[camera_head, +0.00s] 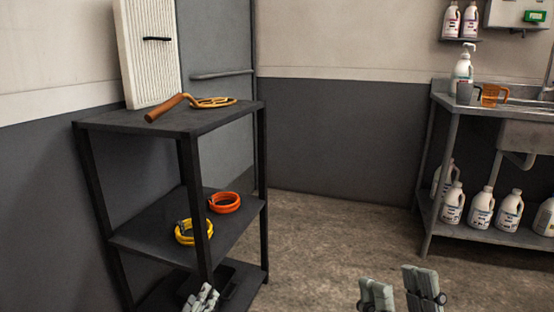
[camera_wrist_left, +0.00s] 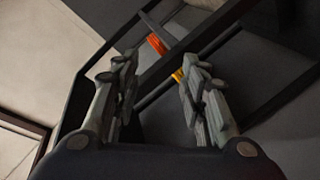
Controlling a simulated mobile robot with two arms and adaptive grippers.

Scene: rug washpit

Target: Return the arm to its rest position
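My left gripper (camera_head: 202,297) shows at the bottom of the head view, in front of the black shelf unit's near leg and low shelf. In the left wrist view its two fingers (camera_wrist_left: 158,75) stand apart with nothing between them. My right gripper (camera_head: 402,292) is at the bottom right of the head view, over the floor. Its fingers are apart and it looks empty. The rest of both arms is out of the head view.
The black shelf unit (camera_head: 222,118) holds a wooden-handled tool (camera_head: 190,103) on top, and orange (camera_head: 225,202) and yellow (camera_head: 194,232) coils on the middle shelf. A sink table (camera_head: 480,110) with several white bottles stands right. Floor (camera_head: 330,225) between them is clear.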

